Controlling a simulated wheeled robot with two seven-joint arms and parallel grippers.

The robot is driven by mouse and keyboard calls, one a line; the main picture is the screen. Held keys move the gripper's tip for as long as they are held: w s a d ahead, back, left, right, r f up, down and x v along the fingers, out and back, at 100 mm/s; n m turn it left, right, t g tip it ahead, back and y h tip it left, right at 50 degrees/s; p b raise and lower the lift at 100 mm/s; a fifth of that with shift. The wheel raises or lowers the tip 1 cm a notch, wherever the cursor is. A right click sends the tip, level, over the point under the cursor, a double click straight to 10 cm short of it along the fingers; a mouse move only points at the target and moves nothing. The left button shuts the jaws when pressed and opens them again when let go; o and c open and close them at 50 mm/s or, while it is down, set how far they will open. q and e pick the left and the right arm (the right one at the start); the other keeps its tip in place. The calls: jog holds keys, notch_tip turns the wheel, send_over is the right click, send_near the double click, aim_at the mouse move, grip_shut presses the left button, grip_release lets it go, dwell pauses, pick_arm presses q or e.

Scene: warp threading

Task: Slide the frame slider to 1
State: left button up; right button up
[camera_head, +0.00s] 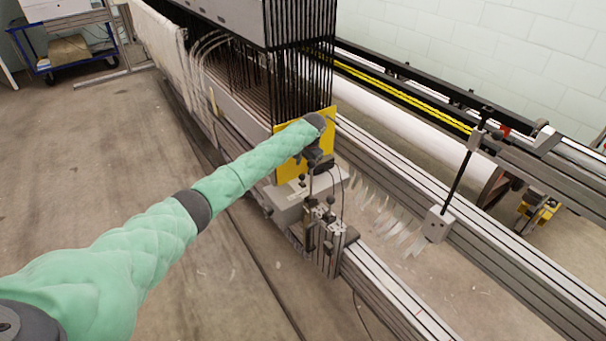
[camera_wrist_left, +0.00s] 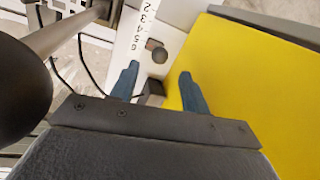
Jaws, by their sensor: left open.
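In the left wrist view, a white scale strip (camera_wrist_left: 146,20) carries a column of printed numbers, the 2 near the top edge. The knob shows between and slightly beyond the fingertips, with no clear contact. In the head view my left gripper (camera_head: 314,160) is at the machine's near end, in front of a yellow plate (camera_head: 287,170). The scale cannot be read there. My right gripper is not in view.
The yellow plate (camera_wrist_left: 262,75) stands close to the right finger. A metal rod (camera_wrist_left: 65,32) and thin black cables lie at the left. Below my gripper is a bracket (camera_head: 328,225) on long aluminium rails (camera_head: 385,290). Open floor (camera_head: 150,150) lies at the left.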

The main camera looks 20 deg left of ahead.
aim_at(302, 175)
pick_arm(q)
jog(key=shift+w+a+f, duration=0.1)
jog(key=shift+a+f, duration=0.05)
jog(key=shift+f, duration=0.8)
jog(key=shift+w+a+f, duration=0.1)
jog(key=shift+a+f, duration=0.05)
jog(key=shift+f, duration=0.8)
jog(key=shift+w+a+f, duration=0.1)
jog(key=shift+a+f, duration=0.05)
jog(key=shift+f, duration=0.8)
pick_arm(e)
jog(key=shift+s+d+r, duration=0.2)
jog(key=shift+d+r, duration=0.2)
